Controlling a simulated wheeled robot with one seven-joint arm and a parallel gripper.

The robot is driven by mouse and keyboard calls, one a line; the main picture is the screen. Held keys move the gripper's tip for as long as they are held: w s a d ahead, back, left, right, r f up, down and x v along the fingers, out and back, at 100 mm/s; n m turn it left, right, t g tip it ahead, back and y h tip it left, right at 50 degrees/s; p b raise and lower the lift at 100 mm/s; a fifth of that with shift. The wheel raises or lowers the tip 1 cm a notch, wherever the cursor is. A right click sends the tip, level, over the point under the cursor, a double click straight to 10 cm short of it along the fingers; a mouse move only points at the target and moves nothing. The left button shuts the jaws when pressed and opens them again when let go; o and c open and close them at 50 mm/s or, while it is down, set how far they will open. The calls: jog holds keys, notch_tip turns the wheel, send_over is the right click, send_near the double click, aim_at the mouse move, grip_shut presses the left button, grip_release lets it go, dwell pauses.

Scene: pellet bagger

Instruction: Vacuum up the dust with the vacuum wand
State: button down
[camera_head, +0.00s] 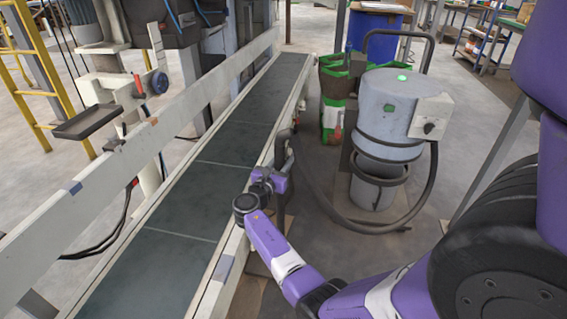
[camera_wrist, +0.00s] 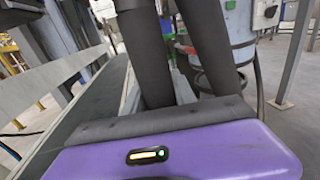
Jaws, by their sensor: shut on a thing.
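My gripper (camera_head: 281,168) is at the right edge of the conveyor, shut on the dark vacuum wand (camera_head: 284,148). The wand stands roughly upright beside the belt's side rail. In the wrist view, two dark finger-like shapes (camera_wrist: 178,60) reach up from my purple gripper body, and the wand cannot be told clearly between them. A dark hose (camera_head: 315,190) runs from the wand area along the floor to the grey vacuum (camera_head: 390,115), which shows a green light on top. No distinct dust patch can be made out; the belt (camera_head: 185,205) looks dark with faint pale marks.
Long pale side rails (camera_head: 105,185) border the belt. A bagging machine (camera_head: 160,20) and yellow ladder frame (camera_head: 38,60) stand at the left. A green and white container (camera_head: 335,105) and blue drum (camera_head: 373,30) stand behind the vacuum. Some floor at right is clear.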

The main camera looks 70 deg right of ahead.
jog(key=s+a+p, duration=0.2)
jog(key=a+p, duration=0.7)
jog(key=a, duration=2.3)
jog(key=shift+s+a, duration=0.15)
jog(key=shift+s, duration=0.05)
dwell(2.4)
jog(key=shift+r, duration=0.1)
